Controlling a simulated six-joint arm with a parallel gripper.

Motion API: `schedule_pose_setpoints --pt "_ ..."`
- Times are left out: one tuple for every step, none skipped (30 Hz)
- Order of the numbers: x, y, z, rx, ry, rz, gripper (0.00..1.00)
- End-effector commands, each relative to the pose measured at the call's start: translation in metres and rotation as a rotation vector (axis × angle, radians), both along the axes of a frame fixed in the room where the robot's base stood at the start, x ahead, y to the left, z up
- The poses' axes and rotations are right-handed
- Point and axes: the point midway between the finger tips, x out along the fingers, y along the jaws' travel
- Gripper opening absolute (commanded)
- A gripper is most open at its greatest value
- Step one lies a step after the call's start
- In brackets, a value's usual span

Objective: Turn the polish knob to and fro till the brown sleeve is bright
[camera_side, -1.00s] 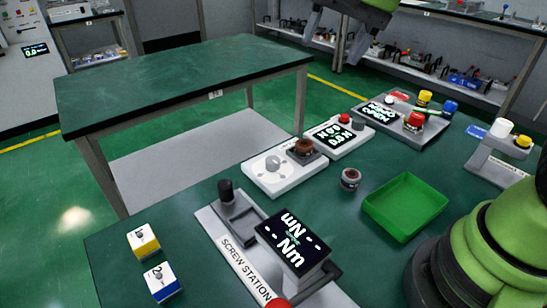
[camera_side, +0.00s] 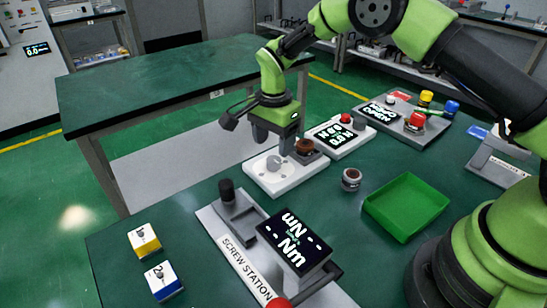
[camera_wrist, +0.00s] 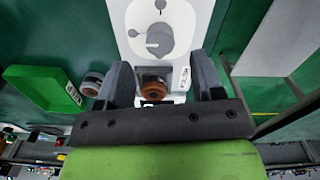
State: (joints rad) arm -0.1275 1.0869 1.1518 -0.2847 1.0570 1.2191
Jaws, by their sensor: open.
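The polish knob (camera_side: 274,163) is a round grey knob on a white panel (camera_side: 262,181); it also shows in the wrist view (camera_wrist: 159,38). The brown sleeve (camera_side: 305,147) sits in a dark grey holder beside the knob, and it shows dull brown in the wrist view (camera_wrist: 155,86). My gripper (camera_side: 274,146) points down over the white panel, close to the knob and sleeve. Its fingers (camera_wrist: 162,76) are apart and hold nothing. In the wrist view the sleeve appears between them and the knob lies beyond their tips. I cannot tell the exact height above the knob.
A small round metal part with a brown top (camera_side: 351,179) stands near the green tray (camera_side: 405,207). The screw station (camera_side: 240,255) is in front. A display box (camera_side: 341,134) and a panel with coloured buttons (camera_side: 415,124) stand behind. Two numbered blocks are at front left.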

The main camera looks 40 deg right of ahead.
Motion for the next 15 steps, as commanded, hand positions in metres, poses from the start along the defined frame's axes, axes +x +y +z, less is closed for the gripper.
schedule_pose_setpoints --pt "-0.001 0.000 -0.011 0.000 0.005 -0.001 0.61" --pt "-0.001 0.000 -0.016 0.000 0.004 -0.001 0.61" --pt "-0.001 0.000 -0.023 0.000 0.004 -0.001 0.61" --pt "-0.001 0.000 -0.028 0.001 0.002 -0.001 0.61" --pt "-0.001 0.000 -0.032 0.000 0.003 -0.001 0.61" --pt "0.000 0.000 -0.037 0.001 0.001 0.000 0.61" --pt "0.000 0.000 -0.040 0.001 0.001 0.000 0.61" --pt "0.000 0.000 -0.043 0.001 0.002 0.000 0.61" --pt "0.000 0.000 -0.046 0.001 0.001 0.000 0.61" --pt "0.000 0.000 -0.048 0.001 0.000 0.000 0.61" --pt "0.000 0.000 -0.049 0.001 0.000 0.000 0.61" --pt "0.000 0.000 -0.050 0.001 -0.001 0.000 0.61" --pt "0.000 0.000 -0.051 0.001 -0.001 0.000 0.61" --pt "0.000 0.000 -0.051 0.001 -0.001 0.000 0.61" --pt "0.000 0.000 -0.051 0.001 -0.001 0.000 0.61"
